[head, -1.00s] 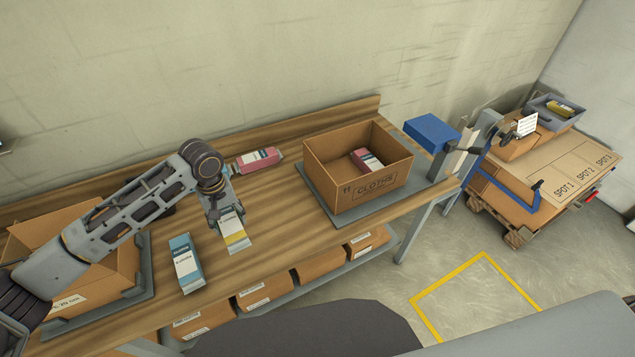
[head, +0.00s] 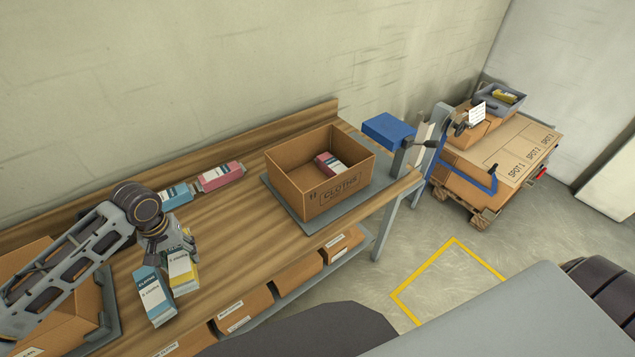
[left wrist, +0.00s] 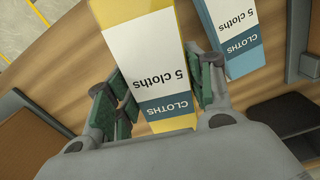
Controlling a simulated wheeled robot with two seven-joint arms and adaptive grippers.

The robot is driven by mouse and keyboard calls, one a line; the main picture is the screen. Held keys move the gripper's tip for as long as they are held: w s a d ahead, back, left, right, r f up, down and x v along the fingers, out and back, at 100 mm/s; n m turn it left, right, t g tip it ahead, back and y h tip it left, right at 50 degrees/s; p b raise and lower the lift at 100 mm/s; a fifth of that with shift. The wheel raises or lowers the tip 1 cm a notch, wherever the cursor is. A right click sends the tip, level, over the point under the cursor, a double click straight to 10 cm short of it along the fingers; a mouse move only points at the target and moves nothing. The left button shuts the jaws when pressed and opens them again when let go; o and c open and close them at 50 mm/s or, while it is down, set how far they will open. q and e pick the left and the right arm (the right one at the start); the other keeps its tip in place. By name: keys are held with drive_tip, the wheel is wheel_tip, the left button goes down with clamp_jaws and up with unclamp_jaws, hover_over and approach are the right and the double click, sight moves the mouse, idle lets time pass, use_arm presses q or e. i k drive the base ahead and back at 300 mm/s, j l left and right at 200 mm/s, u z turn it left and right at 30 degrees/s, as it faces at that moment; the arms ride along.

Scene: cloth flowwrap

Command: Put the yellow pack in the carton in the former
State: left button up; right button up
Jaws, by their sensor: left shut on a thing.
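My left gripper (head: 172,248) is shut on the yellow pack (head: 183,272), a yellow and white pack with a label band. In the left wrist view the yellow pack (left wrist: 150,65) stands between the fingers (left wrist: 163,100). It looks nearer the camera than the blue pack beside it; I cannot tell its height above the bench. The open carton (head: 338,201) marked CLOTHS is to the right on a grey base (head: 285,208), which may be the former. One pink pack (head: 331,164) lies inside the carton. My right gripper is out of view.
Another blue pack (head: 176,193) and a pink pack (head: 220,177) lie at the back. An open carton (head: 60,310) is at left. Bare bench (head: 235,240) lies between my gripper and the CLOTHS carton.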

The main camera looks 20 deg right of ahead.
sight(303, 190)
drive_tip(key=i+l+u, duration=0.1)
drive_tip(key=l+u, duration=0.2)
drive_tip(key=l, duration=0.8)
drive_tip(key=l+u, duration=0.3)
drive_tip(key=l, duration=0.85)
